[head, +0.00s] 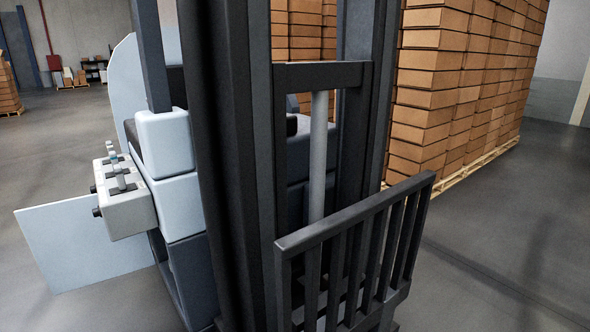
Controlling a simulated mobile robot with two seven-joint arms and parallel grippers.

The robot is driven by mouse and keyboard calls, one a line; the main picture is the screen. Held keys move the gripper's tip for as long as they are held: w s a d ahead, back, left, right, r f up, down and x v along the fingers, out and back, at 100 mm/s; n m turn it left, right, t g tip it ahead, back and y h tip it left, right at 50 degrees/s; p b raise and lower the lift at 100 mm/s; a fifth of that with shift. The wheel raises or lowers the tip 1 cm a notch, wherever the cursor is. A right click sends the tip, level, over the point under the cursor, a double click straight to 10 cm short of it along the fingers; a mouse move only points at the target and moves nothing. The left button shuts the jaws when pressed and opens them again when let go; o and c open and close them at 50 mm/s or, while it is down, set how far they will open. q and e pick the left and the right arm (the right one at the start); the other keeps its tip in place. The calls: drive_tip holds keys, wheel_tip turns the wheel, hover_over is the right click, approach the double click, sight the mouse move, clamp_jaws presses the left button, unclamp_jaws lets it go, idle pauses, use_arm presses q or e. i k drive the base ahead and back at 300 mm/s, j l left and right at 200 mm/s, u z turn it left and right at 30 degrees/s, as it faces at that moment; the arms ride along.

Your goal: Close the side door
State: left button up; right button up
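A forklift-like vehicle with a dark mast (230,150) fills the middle of the head view. A flat pale blue panel (85,240), which looks like the side door, sticks out to the left from the low side of the vehicle's pale body (180,205). It stands open at a wide angle. Its upper right part is hidden behind a white control box (124,200) with small levers. I cannot see its hinge or a handle clearly. Neither of my grippers is in view.
A dark barred load guard (355,250) stands at the front of the mast. Stacked brown boxes (425,95) on a wooden pallet (455,178) stand behind on the right. Grey floor (50,150) is clear to the left of the vehicle and at the right (510,250).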

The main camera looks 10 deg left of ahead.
sight(73, 248)
drive_tip(key=k+j, duration=0.1)
drive_tip(key=j, duration=0.35)
drive_tip(key=k+j+u, duration=0.1)
drive_tip(key=j, duration=0.35)
drive_tip(key=j+z, duration=0.5)
drive_tip(key=j, duration=0.35)
drive_tip(key=j+z, duration=0.45)
drive_tip(key=j, duration=0.45)
drive_tip(key=j+z, duration=0.3)
drive_tip(key=j, duration=0.65)
drive_tip(key=i+j, duration=0.1)
drive_tip(key=j, duration=1.75)
drive_tip(key=j+u, duration=0.1)
drive_tip(key=j, duration=0.35)
drive_tip(key=i+j+u, duration=0.1)
drive_tip(key=j, duration=0.4)
drive_tip(key=j+u, duration=0.15)
drive_tip(key=j, duration=0.75)
